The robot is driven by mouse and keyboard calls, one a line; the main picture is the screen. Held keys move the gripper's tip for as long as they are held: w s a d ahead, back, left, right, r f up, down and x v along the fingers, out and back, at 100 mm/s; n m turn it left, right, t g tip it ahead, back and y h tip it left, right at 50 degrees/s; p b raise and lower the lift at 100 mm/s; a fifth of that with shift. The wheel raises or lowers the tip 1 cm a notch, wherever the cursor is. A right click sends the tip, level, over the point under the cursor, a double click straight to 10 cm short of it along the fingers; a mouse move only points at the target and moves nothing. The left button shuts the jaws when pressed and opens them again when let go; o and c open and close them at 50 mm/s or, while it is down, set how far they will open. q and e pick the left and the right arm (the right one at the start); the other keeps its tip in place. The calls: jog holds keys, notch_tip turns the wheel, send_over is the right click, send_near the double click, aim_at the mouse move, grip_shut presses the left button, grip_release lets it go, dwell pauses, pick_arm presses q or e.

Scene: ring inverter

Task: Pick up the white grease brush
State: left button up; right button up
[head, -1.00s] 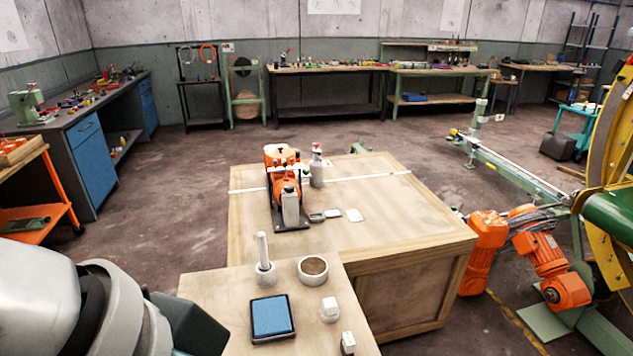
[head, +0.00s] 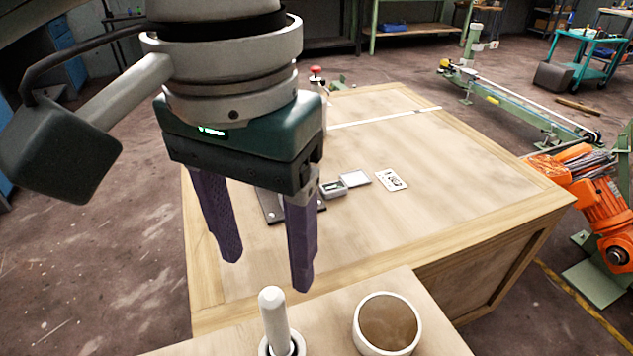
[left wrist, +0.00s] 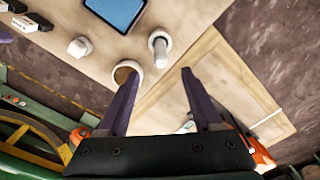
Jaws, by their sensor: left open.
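The white grease brush (head: 274,318) stands upright in a small white holder (head: 264,347) at the bottom of the head view. Its thick white handle points up. It also shows in the left wrist view (left wrist: 158,43), beyond the fingertips. My left gripper (head: 267,270) is open and empty, its two purple fingers pointing down. In the head view the fingertips appear just above the top of the handle, apart from it. In the left wrist view the gripper (left wrist: 160,74) has its fingers spread wide. My right gripper is not in view.
A white bowl (head: 363,343) with brown contents stands right of the brush. A blue-faced pad (left wrist: 118,8) and a small white block (left wrist: 80,46) lie on the same wooden top. Behind is a larger wooden crate (head: 440,190) with flat plates and a red-topped bottle (head: 317,84).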

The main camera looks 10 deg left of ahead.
aim_at(274, 315)
pick_arm(q)
notch_tip(274, 315, down, 5)
jog(key=shift+f+b, duration=0.1)
jog(key=shift+b, duration=0.2)
notch_tip(274, 315, down, 5)
jog(key=shift+s+b, duration=0.1)
jog(key=shift+b, duration=0.3)
jog(key=shift+c, duration=0.5)
grip_shut()
